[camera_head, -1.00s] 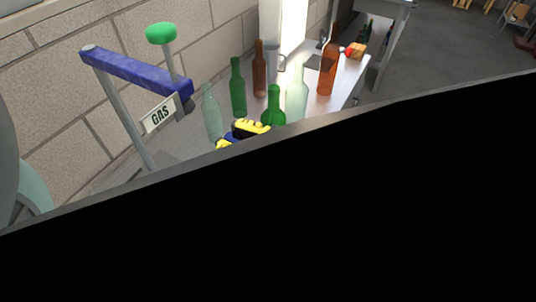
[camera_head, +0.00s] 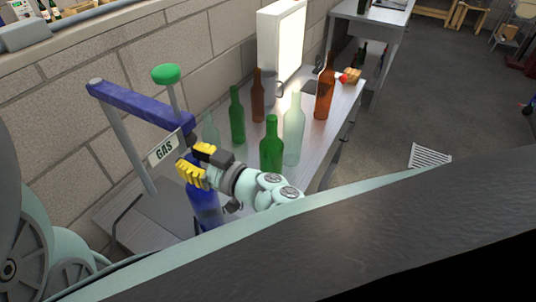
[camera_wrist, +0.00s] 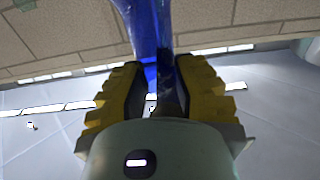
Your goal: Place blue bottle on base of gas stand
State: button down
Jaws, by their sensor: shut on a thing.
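The blue bottle (camera_head: 204,205) is held upright in my gripper (camera_head: 192,172), below the GAS sign in the head view. In the wrist view the yellow fingers of my gripper (camera_wrist: 158,92) are shut on the blue bottle (camera_wrist: 149,28). The gas stand (camera_head: 145,103) has a blue top bar, a green knob, grey posts and a GAS sign (camera_head: 164,148). Its flat grey base (camera_head: 150,228) lies at the lower left, beside the bottle. My arm hides part of the area, and I cannot tell whether the bottle touches anything beneath it.
Several bottles stand behind and right of my gripper: a pale one (camera_head: 210,131), green ones (camera_head: 271,147), a clear one (camera_head: 293,135) and brown ones (camera_head: 325,95). They stand on a metal table (camera_head: 318,138) with a lit panel (camera_head: 281,42) at the back. A stone wall (camera_head: 215,55) runs behind.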

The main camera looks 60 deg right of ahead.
jog(key=shift+w+f, duration=0.1)
jog(key=shift+f, duration=0.4)
jog(key=c, duration=0.8)
grip_release()
jog(key=shift+f, duration=0.15)
jog(key=shift+c, duration=0.2)
jog(key=shift+s, duration=0.35)
jog(key=s+d+b, duration=0.1)
jog(key=s+b, duration=0.3)
jog(key=s, duration=0.7)
jog(key=shift+s, duration=0.2)
